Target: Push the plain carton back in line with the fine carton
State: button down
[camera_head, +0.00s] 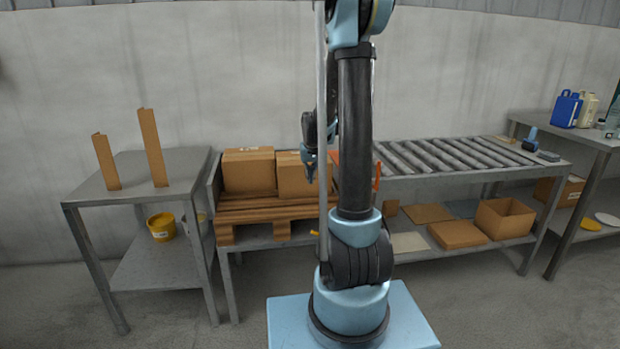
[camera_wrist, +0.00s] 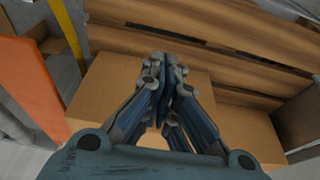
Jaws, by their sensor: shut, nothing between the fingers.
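Two brown cartons stand side by side on a wooden pallet (camera_head: 262,207). The left one (camera_head: 248,172) is whole in view; the right one (camera_head: 290,178) is partly hidden by my arm. I cannot tell from their faces which is plain and which is fine. My gripper (camera_head: 310,174) is shut and empty, pointing down at the right carton. The right carton's front appears to stick out further over the slats. Contact cannot be told.
A roller conveyor (camera_head: 440,157) runs to the right. A grey table (camera_head: 125,175) with two upright cardboard pieces is at left. Bare slats lie in front of the cartons.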

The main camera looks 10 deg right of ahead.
aim_at(303, 173)
jog(key=x, duration=0.7)
jog(key=shift+w+f, duration=0.15)
jog(key=shift+f, duration=0.2)
jog(key=shift+w, duration=2)
jog(key=w, duration=0.9)
jog(key=shift+w, duration=0.2)
